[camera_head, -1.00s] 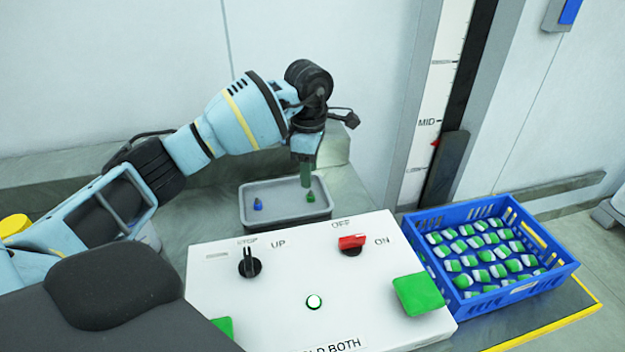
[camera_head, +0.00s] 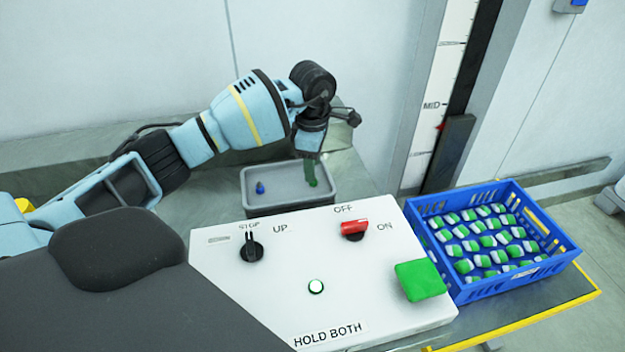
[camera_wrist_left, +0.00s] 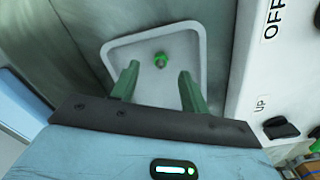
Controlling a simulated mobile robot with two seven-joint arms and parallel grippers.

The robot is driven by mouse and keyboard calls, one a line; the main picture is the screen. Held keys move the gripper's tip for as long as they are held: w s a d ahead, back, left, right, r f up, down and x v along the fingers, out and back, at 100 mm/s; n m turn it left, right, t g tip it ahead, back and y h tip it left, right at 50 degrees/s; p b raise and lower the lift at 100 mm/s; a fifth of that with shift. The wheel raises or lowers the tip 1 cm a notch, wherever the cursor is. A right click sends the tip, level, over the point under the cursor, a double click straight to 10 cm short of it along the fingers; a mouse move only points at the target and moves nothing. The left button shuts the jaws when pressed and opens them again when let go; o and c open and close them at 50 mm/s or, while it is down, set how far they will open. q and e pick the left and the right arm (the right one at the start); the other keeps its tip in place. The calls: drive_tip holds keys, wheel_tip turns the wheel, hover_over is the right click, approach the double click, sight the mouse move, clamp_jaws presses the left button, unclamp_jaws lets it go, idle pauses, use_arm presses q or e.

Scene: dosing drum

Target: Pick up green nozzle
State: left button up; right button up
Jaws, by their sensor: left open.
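The green nozzle (camera_head: 313,183) stands in the right part of a grey tray (camera_head: 289,207) behind the white control box. In the left wrist view the green nozzle (camera_wrist_left: 160,60) lies a little beyond the fingertips, roughly centred between them. My left gripper (camera_head: 310,170) is over the tray, pointing down, with its green fingers just above the nozzle or beside it; the head view does not show which. In the left wrist view my left gripper (camera_wrist_left: 156,80) is open with nothing between its fingers. A blue nozzle (camera_head: 260,187) stands in the tray's left part. My right gripper is not in view.
The white control box (camera_head: 275,290) with a black knob (camera_head: 251,248), a red switch (camera_head: 354,230) and a green button (camera_head: 420,281) stands in front of the tray. A blue crate (camera_head: 490,285) of green-and-white items is at the right. A wall stands behind.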

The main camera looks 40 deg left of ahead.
use_arm(q)
drive_tip(key=shift+f, duration=1.75)
clamp_jaws()
